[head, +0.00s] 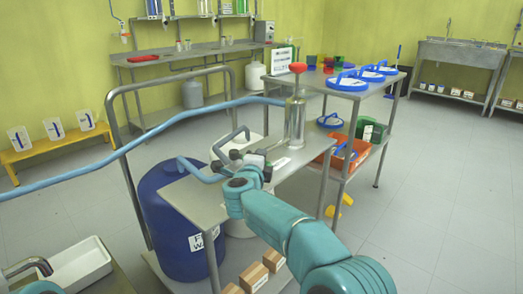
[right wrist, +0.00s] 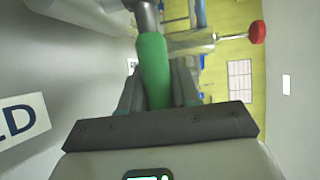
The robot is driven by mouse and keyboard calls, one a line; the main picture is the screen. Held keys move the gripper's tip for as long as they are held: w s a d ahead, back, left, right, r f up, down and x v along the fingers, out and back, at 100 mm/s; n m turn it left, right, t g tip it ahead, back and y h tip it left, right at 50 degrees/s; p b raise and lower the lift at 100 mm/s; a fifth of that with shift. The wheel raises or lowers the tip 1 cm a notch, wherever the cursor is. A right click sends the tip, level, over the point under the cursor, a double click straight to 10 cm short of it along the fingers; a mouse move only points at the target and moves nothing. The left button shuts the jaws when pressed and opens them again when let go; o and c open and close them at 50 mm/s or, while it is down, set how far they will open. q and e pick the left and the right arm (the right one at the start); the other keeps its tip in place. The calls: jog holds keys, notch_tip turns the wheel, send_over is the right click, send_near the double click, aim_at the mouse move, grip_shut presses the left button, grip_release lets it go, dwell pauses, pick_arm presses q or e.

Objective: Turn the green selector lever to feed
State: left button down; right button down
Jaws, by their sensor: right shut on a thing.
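The green selector lever (right wrist: 153,60) stands out from a grey metal fitting (right wrist: 146,18) in the right wrist view. My right gripper (right wrist: 157,88) is shut on it, with one finger on each side of the green grip. In the head view my right gripper (head: 256,158) is at the cart's top, just left of an upright metal cylinder (head: 295,122) with a red top (head: 298,67). The lever cannot be made out there. A white label (right wrist: 22,117) ending in "LD" shows at the left of the wrist view.
A red knob (right wrist: 257,32) on a pale rod sits close to the right of the lever. A blue hose (head: 150,132) crosses the head view to the cylinder. A blue drum (head: 180,220) stands below. A shelf (head: 345,92) with blue lids stands behind.

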jog(key=shift+s+a+r+m+g+h+p, duration=0.1)
jog(key=shift+s+a+m+g+h+p, duration=0.25)
jog(key=shift+m+h+p, duration=0.55)
jog(key=shift+s+h+p, duration=0.15)
jog(key=shift+h+p, duration=0.15)
jog(key=shift+p, duration=0.25)
jog(key=shift+f, duration=0.2)
jog(key=c, duration=1.2)
grip_release()
jog(key=shift+s+r, duration=0.1)
jog(key=shift+s, duration=0.05)
jog(key=p+v, duration=0.1)
jog(key=v, duration=1.5)
jog(key=shift+a+r, duration=0.1)
jog(key=shift+r, duration=0.05)
